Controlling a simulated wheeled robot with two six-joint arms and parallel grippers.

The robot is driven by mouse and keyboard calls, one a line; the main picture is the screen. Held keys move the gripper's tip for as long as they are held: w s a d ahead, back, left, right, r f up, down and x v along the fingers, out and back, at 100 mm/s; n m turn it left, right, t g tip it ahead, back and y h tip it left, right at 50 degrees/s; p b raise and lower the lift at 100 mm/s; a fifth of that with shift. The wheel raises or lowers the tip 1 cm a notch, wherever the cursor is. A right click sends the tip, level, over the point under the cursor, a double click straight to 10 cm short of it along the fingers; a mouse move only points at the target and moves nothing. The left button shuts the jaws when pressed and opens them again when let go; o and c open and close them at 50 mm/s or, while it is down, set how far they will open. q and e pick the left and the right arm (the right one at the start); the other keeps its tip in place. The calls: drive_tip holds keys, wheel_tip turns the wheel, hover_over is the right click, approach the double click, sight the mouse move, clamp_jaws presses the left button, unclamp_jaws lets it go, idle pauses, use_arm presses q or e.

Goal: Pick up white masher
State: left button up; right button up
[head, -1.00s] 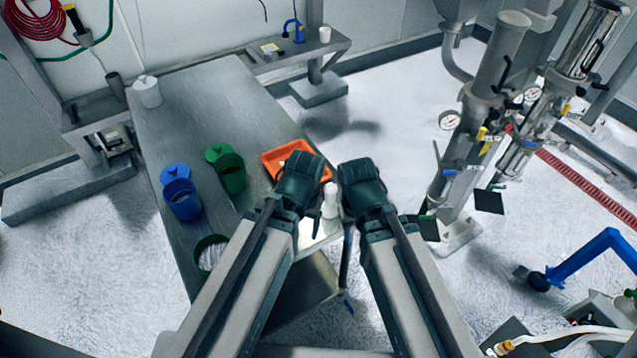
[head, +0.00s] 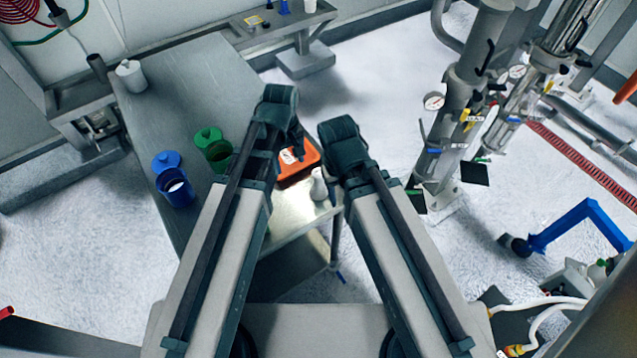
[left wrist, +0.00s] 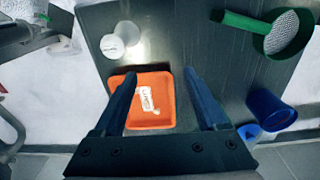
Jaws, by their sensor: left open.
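The white masher (head: 318,188) looks like a small white bottle shape on the table's near right corner, between my two forearms in the head view. In the left wrist view the masher (left wrist: 112,46) is seen from above, beyond my left fingers and to the left. My left gripper (left wrist: 160,73) is open and empty over the orange tray (left wrist: 165,115), with one finger to each side.
A white piece with red marks (left wrist: 147,99) lies in the tray. Machinery (head: 470,90) stands at right.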

sight(319, 183)
use_arm(q)
drive_tip(key=d+n, duration=0.1)
drive_tip(key=d, duration=0.1)
drive_tip(key=w+d+n, duration=0.1)
drive_tip(key=d, duration=0.1)
drive_tip(key=w+d+n, duration=0.1)
drive_tip(key=d+n, duration=0.1)
drive_tip(key=d, duration=0.1)
drive_tip(key=shift+w, duration=0.2)
drive_tip(key=shift+d+n, duration=0.3)
drive_tip(key=shift+d, duration=0.05)
wheel_tip(319, 183, down, 9)
drive_tip(key=b, duration=0.8)
drive_tip(key=shift+r+b, duration=0.1)
drive_tip(key=shift+b, duration=0.3)
drive_tip(key=shift+r, duration=0.1)
drive_tip(key=f+b, duration=0.5)
drive_tip(key=shift+s+d+f, duration=0.1)
drive_tip(key=shift+s+f, duration=0.1)
drive_tip(key=shift+r, duration=0.1)
clamp_jaws()
